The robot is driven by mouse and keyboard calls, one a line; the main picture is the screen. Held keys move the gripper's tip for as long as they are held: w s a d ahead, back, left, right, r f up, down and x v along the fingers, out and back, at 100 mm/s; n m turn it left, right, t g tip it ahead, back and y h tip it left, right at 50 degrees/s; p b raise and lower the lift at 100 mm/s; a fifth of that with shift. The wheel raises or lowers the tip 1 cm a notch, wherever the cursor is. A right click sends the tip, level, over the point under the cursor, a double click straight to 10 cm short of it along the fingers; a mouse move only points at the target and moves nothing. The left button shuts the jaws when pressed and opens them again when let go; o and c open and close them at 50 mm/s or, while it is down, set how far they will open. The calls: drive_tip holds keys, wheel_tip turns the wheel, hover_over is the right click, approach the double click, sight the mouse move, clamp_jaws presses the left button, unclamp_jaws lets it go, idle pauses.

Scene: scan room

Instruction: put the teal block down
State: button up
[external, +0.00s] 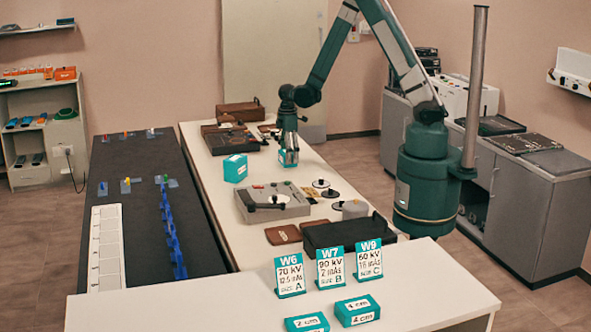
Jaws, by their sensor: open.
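A teal block with a pale front (288,159) is at the white table, directly below my gripper (289,149). My gripper points straight down with its jaws open, and its fingers reach to the block's upper part. Whether the fingers touch the block, and whether the block rests fully on the table, is too small to tell. A second, larger teal block (235,168) stands on the table to the left, apart from my gripper.
A grey device with a dial (273,203) and a black tray (348,233) stand nearer the camera. Dark equipment (229,140) and a brown box (239,112) lie behind. Teal cards (330,267) and labelled teal blocks (357,310) occupy the front counter (180,310).

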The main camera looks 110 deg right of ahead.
drive_tip(key=shift+r, duration=0.15)
wheel_tip(320, 180, up, 12)
drive_tip(key=shift+p, duration=0.4)
idle(0.4)
idle(0.7)
drive_tip(key=w+a+r+t+h, duration=0.1)
drive_tip(key=w+a+r+t, duration=0.1)
drive_tip(key=a+r, duration=0.75)
drive_tip(key=w+a+r+t, duration=0.1)
drive_tip(key=a+r, duration=0.6)
drive_tip(key=a, duration=0.6)
drive_tip(key=s+a+r+t, duration=0.2)
drive_tip(key=s+a+r, duration=0.1)
drive_tip(key=a, duration=0.7)
drive_tip(key=s+a+r+t+y, duration=0.1)
drive_tip(key=s+a+r+t, duration=0.1)
drive_tip(key=s+a, duration=0.4)
drive_tip(key=a+r, duration=0.1)
drive_tip(key=a, duration=0.4)
drive_tip(key=shift+a+r, duration=0.25)
